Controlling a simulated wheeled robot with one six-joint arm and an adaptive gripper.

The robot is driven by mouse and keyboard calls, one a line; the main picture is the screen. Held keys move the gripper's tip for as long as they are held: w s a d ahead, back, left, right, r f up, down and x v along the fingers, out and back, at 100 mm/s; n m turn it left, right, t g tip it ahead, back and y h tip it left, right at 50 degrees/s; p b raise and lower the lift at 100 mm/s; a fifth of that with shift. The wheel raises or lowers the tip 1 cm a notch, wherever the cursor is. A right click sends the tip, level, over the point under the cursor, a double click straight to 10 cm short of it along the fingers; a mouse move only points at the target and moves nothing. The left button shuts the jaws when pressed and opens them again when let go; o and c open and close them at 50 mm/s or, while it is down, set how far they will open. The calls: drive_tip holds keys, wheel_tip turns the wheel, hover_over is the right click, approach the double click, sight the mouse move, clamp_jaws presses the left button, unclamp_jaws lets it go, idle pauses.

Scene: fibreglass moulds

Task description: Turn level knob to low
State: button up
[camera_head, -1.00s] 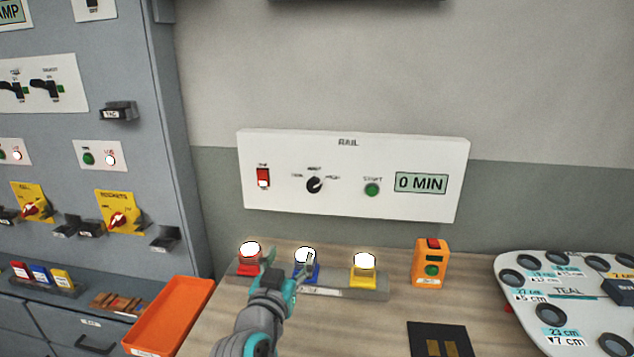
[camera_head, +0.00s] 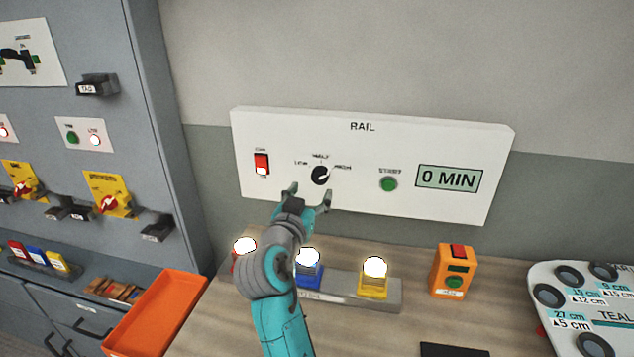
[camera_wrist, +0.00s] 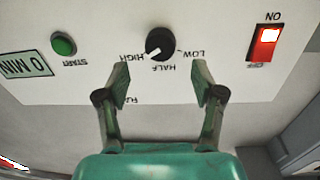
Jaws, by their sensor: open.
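The level knob (camera_head: 320,175) is a round black dial on the white RAIL panel (camera_head: 440,135), with LOW at its left, HALF above and HIGH at its right. Its white mark points toward HIGH. The knob (camera_wrist: 160,44) also shows in the wrist view, where the panel appears upside down. My gripper (camera_head: 307,196) is open and empty, just below the knob in the head view. In the wrist view my gripper (camera_wrist: 160,82) has its two fingers spread apart, with the knob beyond the tips and between them. The fingers do not appear to touch it.
On the panel are a red rocker switch (camera_head: 261,164), a green START button (camera_head: 389,184) and a display (camera_head: 448,178) reading 0 MIN. Below stand red (camera_head: 244,246), blue (camera_head: 308,262) and yellow (camera_head: 374,275) lit units, an orange box (camera_head: 453,270) and an orange tray (camera_head: 157,313).

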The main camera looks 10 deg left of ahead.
sight(319, 179)
drive_tip(key=shift+w+d, duration=0.15)
drive_tip(key=shift+w, duration=1.2)
drive_tip(key=shift+w+d, duration=0.1)
drive_tip(key=shift+w, duration=1.25)
drive_tip(key=shift+c, duration=0.3)
drive_tip(key=c, duration=1.1)
